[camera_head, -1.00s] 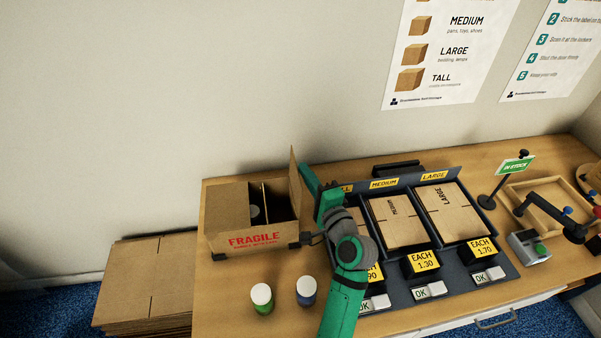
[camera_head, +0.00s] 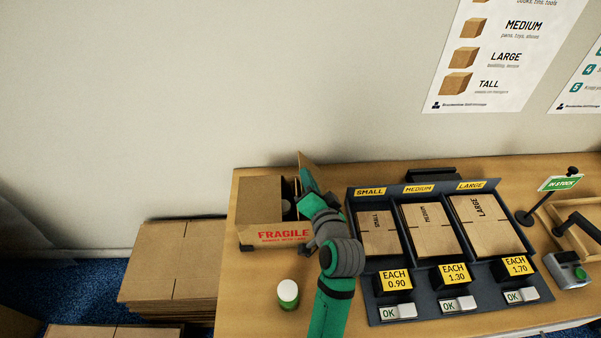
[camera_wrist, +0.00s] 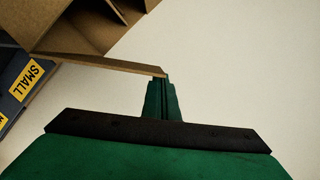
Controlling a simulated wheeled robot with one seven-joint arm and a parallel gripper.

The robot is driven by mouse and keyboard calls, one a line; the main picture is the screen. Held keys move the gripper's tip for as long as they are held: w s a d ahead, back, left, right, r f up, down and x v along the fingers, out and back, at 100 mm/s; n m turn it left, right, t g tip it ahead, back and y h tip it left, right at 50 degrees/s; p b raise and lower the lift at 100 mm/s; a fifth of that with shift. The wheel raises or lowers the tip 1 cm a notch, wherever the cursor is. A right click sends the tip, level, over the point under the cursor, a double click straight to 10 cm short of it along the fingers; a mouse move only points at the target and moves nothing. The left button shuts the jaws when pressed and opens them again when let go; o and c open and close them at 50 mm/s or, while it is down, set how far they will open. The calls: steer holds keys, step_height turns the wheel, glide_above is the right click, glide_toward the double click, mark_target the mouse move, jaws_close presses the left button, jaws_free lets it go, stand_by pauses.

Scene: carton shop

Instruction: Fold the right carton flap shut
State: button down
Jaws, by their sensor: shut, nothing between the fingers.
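The open carton (camera_head: 262,233), marked FRAGILE in red, stands at the left end of the bench. Its left flap (camera_head: 258,196) lies flat over the top. Its right flap (camera_head: 305,160) stands up, leaning; the flap also shows in the wrist view (camera_wrist: 100,63). My gripper (camera_head: 305,177) is at the outer, right side of this flap. In the wrist view my gripper (camera_wrist: 161,82) is shut and empty, its tips at the flap's edge, seemingly touching it. Dark contents show in the gap between the flaps. My arm hides the carton's right front corner.
A dark rack (camera_head: 440,276) with small, medium and large flat cartons stands close right of my arm. A white-lidded green jar (camera_head: 288,294) stands in front of the carton. Flat cardboard (camera_head: 170,262) is stacked left of the bench. The wall is behind.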

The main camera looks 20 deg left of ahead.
steer(key=s+a+f+n+h, duration=0.2)
steer(key=s+a+f+n, duration=0.1)
steer(key=a+f+n, duration=0.3)
steer(key=shift+f+n+h, duration=0.3)
steer(key=shift+f+n, duration=0.2)
steer(key=shift+f, duration=0.45)
